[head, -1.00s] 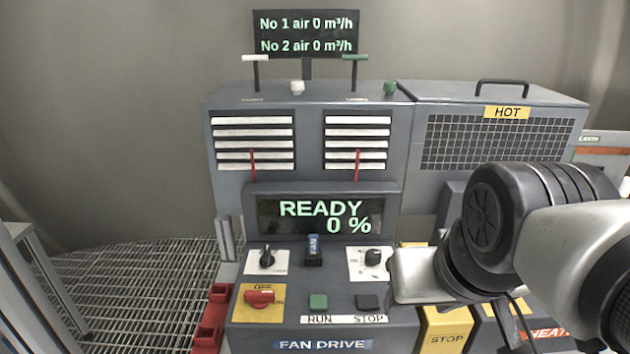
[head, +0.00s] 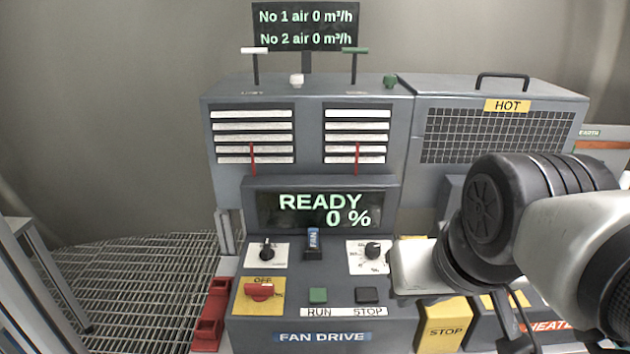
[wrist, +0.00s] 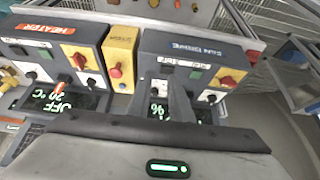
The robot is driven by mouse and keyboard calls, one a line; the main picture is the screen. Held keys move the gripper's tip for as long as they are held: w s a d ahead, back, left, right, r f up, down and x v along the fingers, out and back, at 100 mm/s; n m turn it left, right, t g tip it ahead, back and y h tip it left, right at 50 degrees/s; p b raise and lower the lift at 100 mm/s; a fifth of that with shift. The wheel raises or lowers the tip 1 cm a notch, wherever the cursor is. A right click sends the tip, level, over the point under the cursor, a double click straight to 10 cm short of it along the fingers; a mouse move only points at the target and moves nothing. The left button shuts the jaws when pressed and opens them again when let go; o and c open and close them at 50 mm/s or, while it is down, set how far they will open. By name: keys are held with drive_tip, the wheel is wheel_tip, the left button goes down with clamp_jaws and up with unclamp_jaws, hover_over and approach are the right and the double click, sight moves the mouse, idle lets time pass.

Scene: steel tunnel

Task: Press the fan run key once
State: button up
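The fan run key is a green square button (head: 318,296) on the FAN DRIVE panel (head: 400,330), above the word RUN. A black stop key (head: 367,295) sits to its right. The panel display (head: 325,211) reads READY 0 %. In the head view my arm reaches in from the right, and its fingertips do not show.
A red rotary switch (head: 259,291) on a yellow plate lies left of the run key. Two black knobs and a blue-topped switch (head: 313,240) stand above. A yellow STOP box (head: 446,325) and the heater panel are to the right. An upper display (head: 306,28) reads zero air.

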clamp_jaws()
idle(1.4)
